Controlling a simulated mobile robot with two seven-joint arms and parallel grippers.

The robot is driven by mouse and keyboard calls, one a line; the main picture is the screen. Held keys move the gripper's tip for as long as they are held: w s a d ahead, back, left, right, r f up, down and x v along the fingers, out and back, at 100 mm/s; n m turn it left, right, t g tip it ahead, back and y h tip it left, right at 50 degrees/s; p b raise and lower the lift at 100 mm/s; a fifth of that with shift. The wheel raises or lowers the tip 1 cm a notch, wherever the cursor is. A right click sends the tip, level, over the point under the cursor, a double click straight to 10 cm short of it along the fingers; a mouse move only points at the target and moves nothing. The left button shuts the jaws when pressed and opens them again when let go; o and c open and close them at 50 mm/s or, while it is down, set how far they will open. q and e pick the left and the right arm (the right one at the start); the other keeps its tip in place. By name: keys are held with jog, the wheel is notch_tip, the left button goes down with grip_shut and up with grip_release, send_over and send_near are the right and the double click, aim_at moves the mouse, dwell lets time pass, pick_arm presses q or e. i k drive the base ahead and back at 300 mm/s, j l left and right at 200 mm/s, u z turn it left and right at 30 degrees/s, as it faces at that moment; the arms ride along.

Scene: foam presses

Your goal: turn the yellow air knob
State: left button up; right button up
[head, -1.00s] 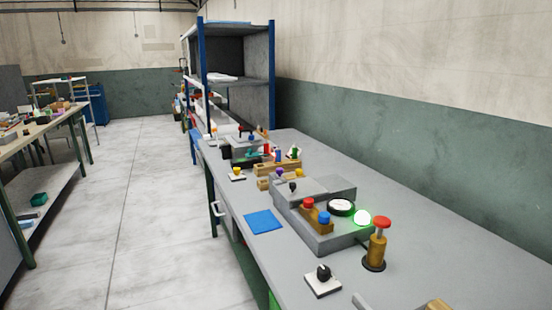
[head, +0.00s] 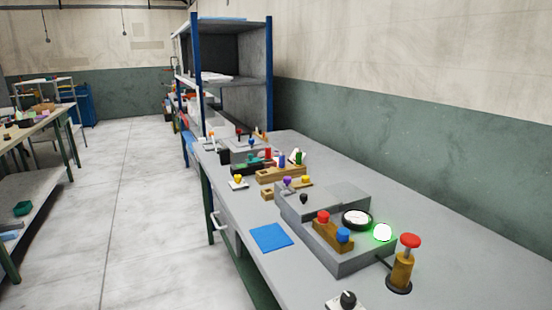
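A yellow knob (head: 238,179) on a small white plate stands near the left edge of the workbench (head: 420,225), at its far half. A second yellow knob or cap (head: 305,180) shows on a wooden piece behind the grey press in front. I cannot tell from the picture which one is the air knob. Neither of my grippers is in view.
A grey press (head: 345,262) carries red and blue buttons, a gauge (head: 357,219) and a lit green lamp (head: 382,232). A red-topped brass post (head: 402,265) and a black knob (head: 347,299) are nearest. A blue mat (head: 271,237) lies left. The floor aisle (head: 130,220) is clear.

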aim_at(237, 178)
jog(key=i+j+z, duration=0.1)
jog(key=i+j, duration=0.2)
jog(key=i+j+z, duration=0.1)
jog(key=i+j, duration=0.15)
jog(key=i+j+z, duration=0.1)
jog(key=i+j, duration=0.15)
jog(key=j, duration=0.25)
jog(key=i+j+z, duration=0.1)
jog(key=i+j, duration=0.15)
jog(key=j, duration=0.15)
jog(key=i+j+z, duration=0.1)
jog(key=j, duration=0.3)
jog(key=i+j+z, duration=0.1)
jog(key=i+j, duration=0.25)
